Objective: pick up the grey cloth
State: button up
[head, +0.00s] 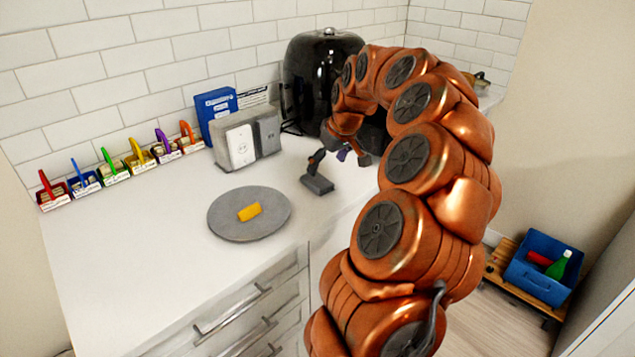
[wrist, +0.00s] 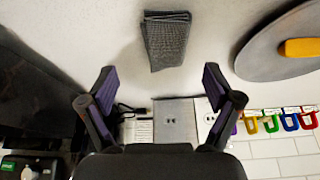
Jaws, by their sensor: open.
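The grey cloth (wrist: 167,40) is a dark, folded, textured rectangle lying on the white counter, at the top middle of the wrist view. In the head view it seems to be the small dark grey shape (head: 318,186) just below my gripper, right of the plate. My gripper (wrist: 158,84) is open and empty, its two dark purple-sided fingers apart with the cloth beyond their tips, roughly in line with the gap. In the head view my gripper (head: 338,160) hangs over the counter, partly hidden by my arm.
A round grey plate (head: 225,225) with a yellow block (head: 249,211) lies left of the cloth. A grey-white box (head: 247,138), a blue box (head: 216,106) and a black appliance (head: 305,75) stand behind. Several coloured baskets (head: 112,172) line the wall. The counter's front left is clear.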

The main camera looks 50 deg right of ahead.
aim_at(318, 176)
jog(key=shift+a+p+x, duration=0.2)
jog(key=shift+p+x, duration=0.25)
jog(key=shift+x, duration=1.1)
jog(key=shift+a+p+x, duration=0.15)
jog(key=shift+p+x, duration=0.25)
jog(key=shift+x, duration=1.2)
jog(key=shift+w+r, duration=0.1)
jog(key=shift+w, duration=0.05)
jog(key=c, duration=0.8)
